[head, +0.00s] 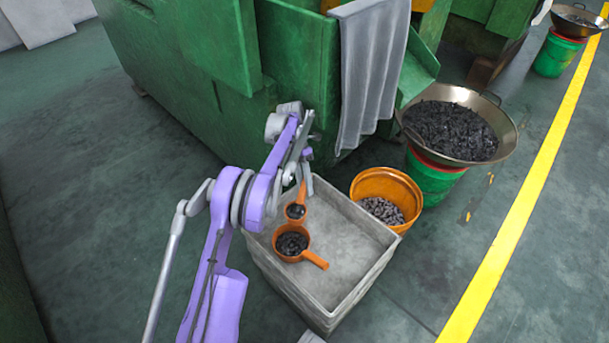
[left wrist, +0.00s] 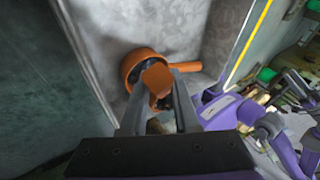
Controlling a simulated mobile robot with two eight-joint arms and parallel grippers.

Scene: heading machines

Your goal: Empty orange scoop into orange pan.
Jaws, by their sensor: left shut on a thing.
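The orange scoop (head: 303,192) holds dark pieces in its small bowl. My left gripper (head: 299,174) is shut on its handle, and the handle points up. In the left wrist view the scoop (left wrist: 157,78) is between my left fingers (left wrist: 158,92). The orange pan (head: 278,252) has dark pieces in it and stands in the grey crate, its handle towards the lower right. The scoop's bowl shows just beyond the pan's far rim; I cannot tell how high it is. The pan (left wrist: 131,67) also shows in the left wrist view, partly behind the scoop. My right gripper is not in view.
The grey crate (head: 352,222) has bare floor right of the pan. An orange bucket (head: 372,180) of grey pieces stands beside it. A wide metal bowl (head: 508,130) of dark scraps sits on a green drum (head: 432,182). A green machine (head: 165,85) with a grey cloth (head: 370,70) stands behind.

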